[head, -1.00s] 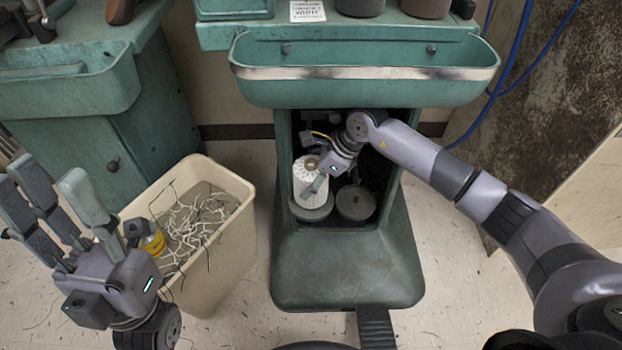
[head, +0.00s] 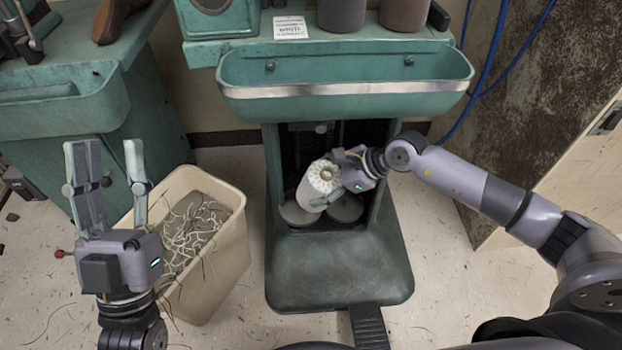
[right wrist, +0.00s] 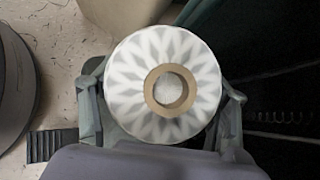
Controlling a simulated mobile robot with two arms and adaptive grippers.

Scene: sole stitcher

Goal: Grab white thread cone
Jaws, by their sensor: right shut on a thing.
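The white thread cone (head: 322,180) is tilted and held at the mouth of the green machine's cabinet. My right gripper (head: 336,186) is shut on it from its right side. In the right wrist view the cone (right wrist: 130,88), with its brown cardboard core, sits between the two fingers of the right gripper (right wrist: 163,105). In the head view its lower end is just above or against the round discs, I cannot tell which. My left gripper (head: 108,180) is open and empty, fingers pointing up, in front of the bin.
Two round grey discs (head: 345,210) lie on the cabinet floor. A beige bin (head: 225,262) with white thread scraps stands left of the green machine (head: 340,262). A green trough (head: 345,75) overhangs the cabinet. A wooden panel (head: 560,165) stands at the right.

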